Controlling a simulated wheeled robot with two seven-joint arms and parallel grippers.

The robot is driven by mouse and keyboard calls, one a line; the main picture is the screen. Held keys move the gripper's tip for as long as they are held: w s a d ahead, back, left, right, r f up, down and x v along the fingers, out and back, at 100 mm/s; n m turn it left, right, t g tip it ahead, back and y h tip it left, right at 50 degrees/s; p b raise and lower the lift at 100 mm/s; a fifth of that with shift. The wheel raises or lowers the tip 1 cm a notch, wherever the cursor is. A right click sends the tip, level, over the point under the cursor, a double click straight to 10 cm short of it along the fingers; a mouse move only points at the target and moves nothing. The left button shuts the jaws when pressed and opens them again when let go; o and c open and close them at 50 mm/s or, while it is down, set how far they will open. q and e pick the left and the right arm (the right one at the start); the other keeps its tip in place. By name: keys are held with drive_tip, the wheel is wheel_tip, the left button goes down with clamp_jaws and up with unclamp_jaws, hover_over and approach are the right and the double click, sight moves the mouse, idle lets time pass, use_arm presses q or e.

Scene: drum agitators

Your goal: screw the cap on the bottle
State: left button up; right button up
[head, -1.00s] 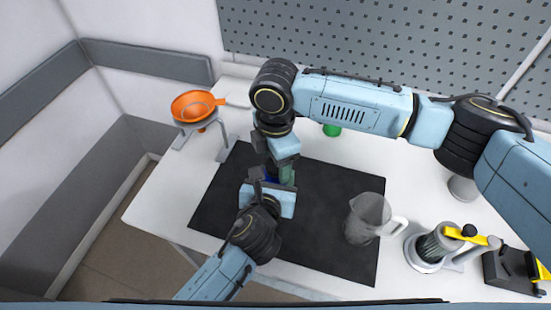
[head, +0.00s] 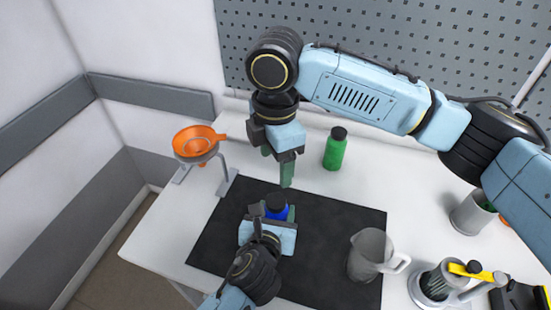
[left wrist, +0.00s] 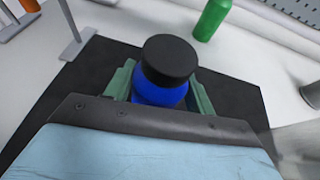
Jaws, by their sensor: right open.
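The blue bottle (head: 280,214) stands above the black mat, and it also shows in the left wrist view (left wrist: 160,94). The black cap (head: 276,201) sits on top of the bottle's neck; in the left wrist view the cap (left wrist: 168,60) covers the mouth. How tightly it is seated cannot be told. My left gripper (head: 279,214) is shut on the blue bottle, with green fingers on both sides of its body. My right gripper (head: 277,167) is open and empty, pointing down above and behind the cap, apart from it.
A green bottle with a dark cap (head: 335,150) stands behind the black mat (head: 325,235). An orange funnel (head: 196,142) rests in a stand at the left. A grey pitcher (head: 368,254) stands at the mat's right, near a container with tools (head: 436,284).

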use_arm(q)
drive_tip(key=o, duration=0.5)
drive_tip(key=v, duration=1.3)
drive_tip(key=shift+s+r+p, duration=0.1)
drive_tip(key=shift+r+p, duration=0.05)
drive_tip(key=shift+p, duration=0.25)
